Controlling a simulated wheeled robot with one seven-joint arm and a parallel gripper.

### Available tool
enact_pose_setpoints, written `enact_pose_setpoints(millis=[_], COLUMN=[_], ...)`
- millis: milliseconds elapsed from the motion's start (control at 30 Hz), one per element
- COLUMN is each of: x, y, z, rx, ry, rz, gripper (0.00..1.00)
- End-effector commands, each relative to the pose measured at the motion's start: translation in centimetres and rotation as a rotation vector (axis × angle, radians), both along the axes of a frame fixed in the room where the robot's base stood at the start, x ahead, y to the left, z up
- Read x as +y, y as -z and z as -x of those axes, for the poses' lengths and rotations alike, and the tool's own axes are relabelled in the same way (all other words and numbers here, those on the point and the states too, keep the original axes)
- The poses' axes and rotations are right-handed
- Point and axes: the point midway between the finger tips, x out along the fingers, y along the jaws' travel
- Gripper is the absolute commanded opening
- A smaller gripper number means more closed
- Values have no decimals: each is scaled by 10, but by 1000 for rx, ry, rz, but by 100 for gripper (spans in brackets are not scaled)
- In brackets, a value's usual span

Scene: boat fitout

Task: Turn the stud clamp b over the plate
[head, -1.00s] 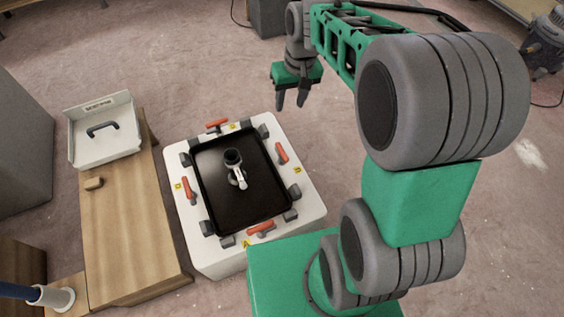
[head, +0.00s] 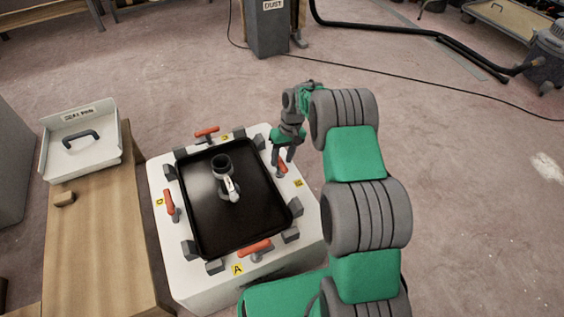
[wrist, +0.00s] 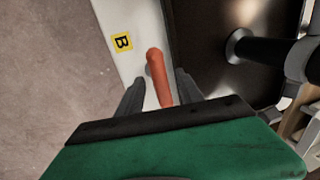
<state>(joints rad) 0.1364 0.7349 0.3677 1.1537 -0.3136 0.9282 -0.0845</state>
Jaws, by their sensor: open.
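Stud clamp b is the orange-handled clamp (head: 282,167) on the right side of the white block, beside the yellow B label (head: 299,184). The wrist view shows its orange handle (wrist: 158,76) between my fingers, next to the label (wrist: 122,42). The handle runs along the plate edge and does not appear to lie across the plate. The black plate (head: 202,217) sits in the middle of the white block. My gripper (head: 284,160) is open, with its fingers (wrist: 157,92) on either side of the handle. Contact cannot be told.
Other orange clamps stand at the plate's far side (head: 207,132), left side (head: 170,205) and near side (head: 254,247). Grey blocks surround the plate. A dark upright fitting (head: 222,168) stands on it. A wooden bench (head: 92,240) with a white tray (head: 97,155) is left.

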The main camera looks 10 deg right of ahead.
Motion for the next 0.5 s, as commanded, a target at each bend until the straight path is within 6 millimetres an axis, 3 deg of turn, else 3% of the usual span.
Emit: enact_pose_setpoints(millis=[267, 500], x=[1, 1], y=[6, 5], z=[0, 0], rx=[-2, -2], ry=[0, -1], rz=[1, 1], gripper=[43, 24])
